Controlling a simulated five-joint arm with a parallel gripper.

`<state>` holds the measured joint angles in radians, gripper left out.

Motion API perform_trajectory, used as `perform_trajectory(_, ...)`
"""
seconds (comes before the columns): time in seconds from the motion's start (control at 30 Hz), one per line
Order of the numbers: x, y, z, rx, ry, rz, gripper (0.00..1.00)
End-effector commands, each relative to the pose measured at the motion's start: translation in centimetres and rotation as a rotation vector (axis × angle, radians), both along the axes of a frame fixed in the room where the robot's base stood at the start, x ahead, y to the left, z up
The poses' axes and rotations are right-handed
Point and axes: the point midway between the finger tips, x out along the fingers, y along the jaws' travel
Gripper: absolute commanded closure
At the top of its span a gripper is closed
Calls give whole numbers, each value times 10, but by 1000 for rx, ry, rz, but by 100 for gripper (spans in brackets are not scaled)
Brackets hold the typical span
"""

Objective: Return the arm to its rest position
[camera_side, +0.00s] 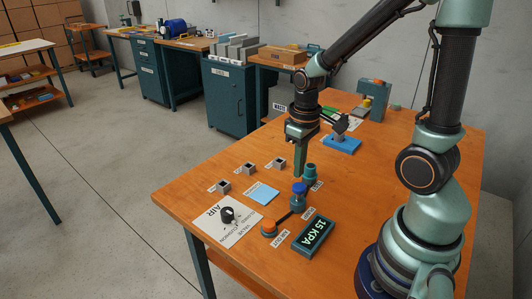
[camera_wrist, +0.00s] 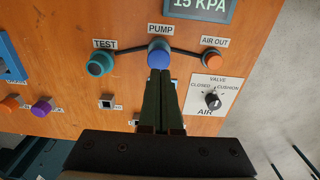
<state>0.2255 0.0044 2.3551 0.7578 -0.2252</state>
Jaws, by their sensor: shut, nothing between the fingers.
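My gripper (camera_side: 299,174) hangs pointing down over the orange-brown table (camera_side: 180,194), its long green fingers together with nothing between them. In the wrist view my gripper (camera_wrist: 160,82) reaches up the picture toward the blue-topped pump (camera_wrist: 158,52). In the side view the pump (camera_side: 299,189) stands just below the fingertips, and I cannot tell whether they touch. The teal test piece (camera_side: 310,169) is beside the fingers, and it also shows in the wrist view (camera_wrist: 99,64). No rest position is marked in either view.
A 15 KPA display (camera_side: 314,238), an orange air-out knob (camera_side: 268,228) and a valve panel (camera_side: 222,213) lie at the front. A light-blue sheet (camera_side: 263,194) and small grey blocks (camera_side: 223,186) lie left. A blue fixture (camera_side: 342,144) and green machine (camera_side: 375,101) stand behind.

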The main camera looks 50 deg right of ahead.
Motion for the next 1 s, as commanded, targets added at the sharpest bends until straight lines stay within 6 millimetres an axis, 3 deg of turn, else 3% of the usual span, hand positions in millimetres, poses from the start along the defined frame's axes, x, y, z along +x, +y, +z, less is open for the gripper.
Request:
perform_trajectory(0.23,9,25,60,-24,-182,5,100)
perform_trajectory(0.5,0,55,119,-12,-385,6,100)
perform_trajectory(0.7,-7,66,137,3,-458,4,100)
perform_trajectory(1.0,-8,67,140,6,-468,1,100)
